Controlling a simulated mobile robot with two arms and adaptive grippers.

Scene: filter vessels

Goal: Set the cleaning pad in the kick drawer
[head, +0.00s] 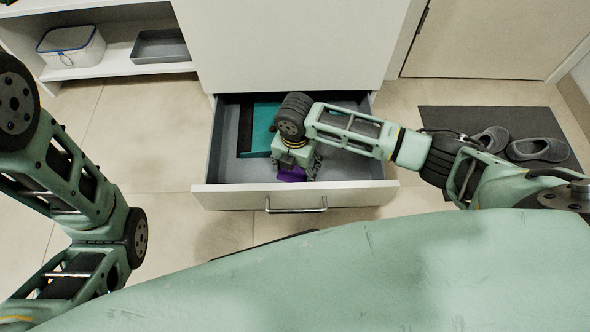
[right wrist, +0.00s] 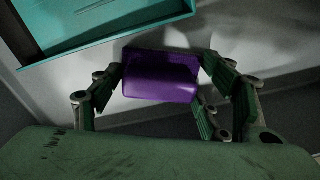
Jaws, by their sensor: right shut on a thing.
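The cleaning pad (right wrist: 160,76) is a purple block, and my right gripper (right wrist: 165,90) is shut on it, with fingers on both sides. In the head view the purple pad (head: 291,174) shows just below my right gripper (head: 300,165), inside the outline of the open drawer. The kick drawer (head: 220,150) is pulled out at floor level, with a grey inside and a bar handle on its front. Whether the pad touches the drawer floor I cannot tell. Of my left side, only arm links show in the head view; the left gripper is out of view.
A teal tray (head: 262,130) lies in the drawer's back left part; it also shows in the right wrist view (right wrist: 110,38). Grey slippers (head: 540,149) rest on a dark mat (head: 450,119) at right. A white box (head: 71,47) and grey tray (head: 160,46) stand on the shelf.

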